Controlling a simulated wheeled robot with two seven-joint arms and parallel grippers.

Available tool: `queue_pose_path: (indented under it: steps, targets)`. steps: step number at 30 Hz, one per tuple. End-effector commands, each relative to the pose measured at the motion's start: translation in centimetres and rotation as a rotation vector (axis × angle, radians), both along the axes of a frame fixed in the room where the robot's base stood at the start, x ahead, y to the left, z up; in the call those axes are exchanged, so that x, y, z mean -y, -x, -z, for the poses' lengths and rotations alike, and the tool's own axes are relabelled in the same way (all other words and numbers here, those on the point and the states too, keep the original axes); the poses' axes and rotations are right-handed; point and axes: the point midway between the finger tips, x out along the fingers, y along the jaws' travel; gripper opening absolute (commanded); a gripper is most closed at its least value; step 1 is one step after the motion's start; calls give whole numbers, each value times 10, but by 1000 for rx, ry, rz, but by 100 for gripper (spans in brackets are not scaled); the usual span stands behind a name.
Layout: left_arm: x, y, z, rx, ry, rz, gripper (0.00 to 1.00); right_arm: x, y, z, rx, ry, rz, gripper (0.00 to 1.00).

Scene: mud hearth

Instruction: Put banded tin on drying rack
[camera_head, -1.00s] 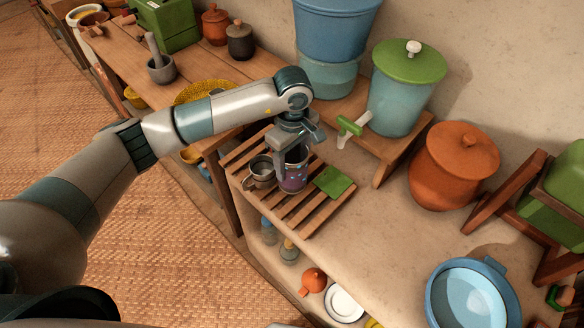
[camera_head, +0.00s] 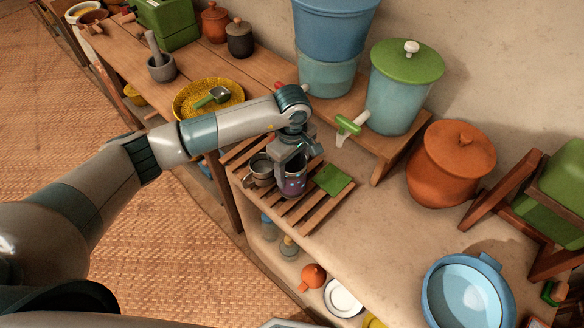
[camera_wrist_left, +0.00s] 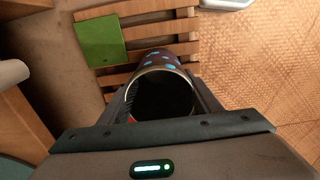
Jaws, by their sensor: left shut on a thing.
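The banded tin (camera_head: 292,185) is purple with light blue dots and an open top. My left gripper (camera_head: 291,163) is shut on it, with one finger on each side of its rim in the left wrist view (camera_wrist_left: 162,95). The tin stands about upright at the slatted wooden drying rack (camera_head: 318,213), between a metal cup (camera_head: 261,169) and a flat green square (camera_head: 334,180). The rack's slats also show in the wrist view (camera_wrist_left: 150,22). I cannot tell for sure whether the tin's base touches the slats. My right gripper is out of view.
A teal dispenser (camera_head: 391,100) with a green tap stands behind the rack on a wooden shelf. An orange clay pot (camera_head: 450,160) and a blue basin (camera_head: 468,290) are to the right. A yellow basket (camera_head: 190,101) lies at the left.

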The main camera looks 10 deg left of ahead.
Motion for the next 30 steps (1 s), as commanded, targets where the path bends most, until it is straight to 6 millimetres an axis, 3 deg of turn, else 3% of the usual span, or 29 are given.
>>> queue_pose_path:
  steps: [7,8,10,25,30]
  targets:
    - [0,0,4,1,1,0,35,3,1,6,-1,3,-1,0]
    - [0,0,3,1,1,0,62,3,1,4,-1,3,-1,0]
    - [0,0,2,0,0,0,76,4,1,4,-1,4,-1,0]
    - [0,0,-2,1,1,0,76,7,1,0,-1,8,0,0]
    - [0,-2,-20,5,1,1,76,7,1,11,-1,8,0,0]
